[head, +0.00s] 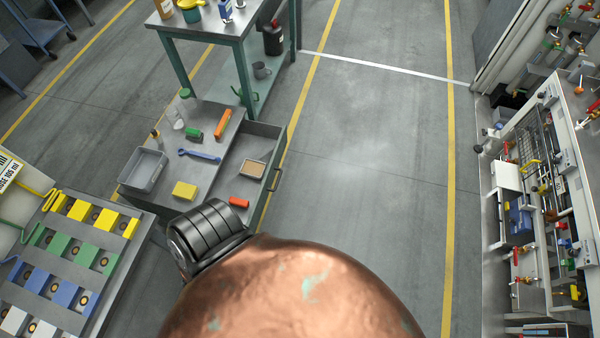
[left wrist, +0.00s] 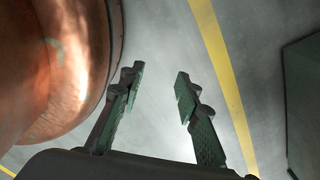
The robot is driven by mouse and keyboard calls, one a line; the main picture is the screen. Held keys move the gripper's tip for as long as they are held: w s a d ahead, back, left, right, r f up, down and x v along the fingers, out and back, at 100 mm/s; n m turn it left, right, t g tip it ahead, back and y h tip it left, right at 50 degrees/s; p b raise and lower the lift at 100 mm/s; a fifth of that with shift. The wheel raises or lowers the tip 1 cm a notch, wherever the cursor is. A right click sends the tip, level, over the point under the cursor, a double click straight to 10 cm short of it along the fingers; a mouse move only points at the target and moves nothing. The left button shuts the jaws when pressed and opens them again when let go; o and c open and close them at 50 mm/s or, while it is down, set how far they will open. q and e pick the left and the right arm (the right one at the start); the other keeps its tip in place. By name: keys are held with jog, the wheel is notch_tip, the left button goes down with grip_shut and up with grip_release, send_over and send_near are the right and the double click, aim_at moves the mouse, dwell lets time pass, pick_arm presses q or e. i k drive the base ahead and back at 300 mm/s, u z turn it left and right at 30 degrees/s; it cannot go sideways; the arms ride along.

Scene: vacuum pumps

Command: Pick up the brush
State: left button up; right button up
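I cannot make out the brush for sure in the head view. A small green and dark piece (head: 193,132) and an orange bar (head: 223,123) lie on the grey drawer cabinet (head: 214,154). A tan block with a grey edge (head: 253,168) and an orange-red piece (head: 238,202) lie in its open drawer. Each is too small to identify firmly. My left gripper (left wrist: 159,80) is open and empty in the left wrist view, with bare floor behind its fingers. Neither gripper's fingers show in the head view. My right gripper is not in view.
A grey bin (head: 144,170), a yellow block (head: 185,190) and a blue wrench (head: 199,155) also sit on the cabinet. A green-legged table (head: 231,33) stands behind. Colored blocks fill a rack (head: 122,223) at left. The floor right of the drawer is clear.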

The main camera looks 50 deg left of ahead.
aim_at(239, 203)
jog(key=u, duration=4.05)
jog(key=k, duration=0.85)
jog(key=z, duration=1.65)
jog(key=i, duration=0.35)
jog(key=u, duration=0.05)
